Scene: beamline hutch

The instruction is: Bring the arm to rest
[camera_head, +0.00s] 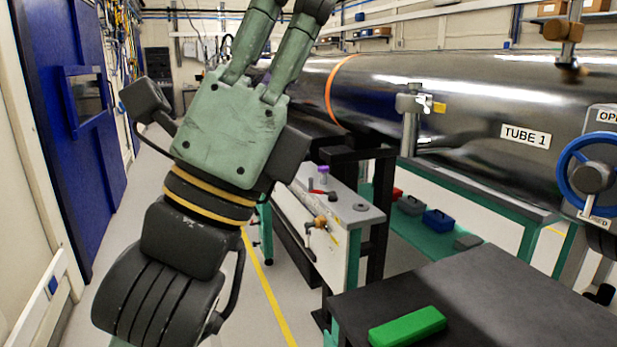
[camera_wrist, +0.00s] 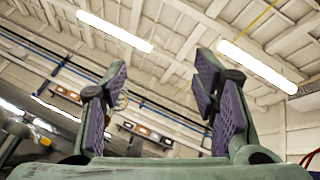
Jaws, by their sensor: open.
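My gripper (camera_head: 297,10) is raised at the top of the head view and points upward, its fingertips partly cut off by the top edge. In the wrist view my gripper (camera_wrist: 163,85) shows two fingers with purple pads, wide apart, with nothing between them. Behind the fingers are the ceiling and the upper wall. My arm is upright on the left side of the head view and touches nothing that I can see.
A dark table (camera_head: 490,305) with a green block (camera_head: 407,326) stands at the lower right. A large steel tube (camera_head: 460,90) runs along the right, with a blue handwheel (camera_head: 590,176). A blue door (camera_head: 75,130) is at the left. Floor (camera_head: 262,300) with a yellow line is clear between.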

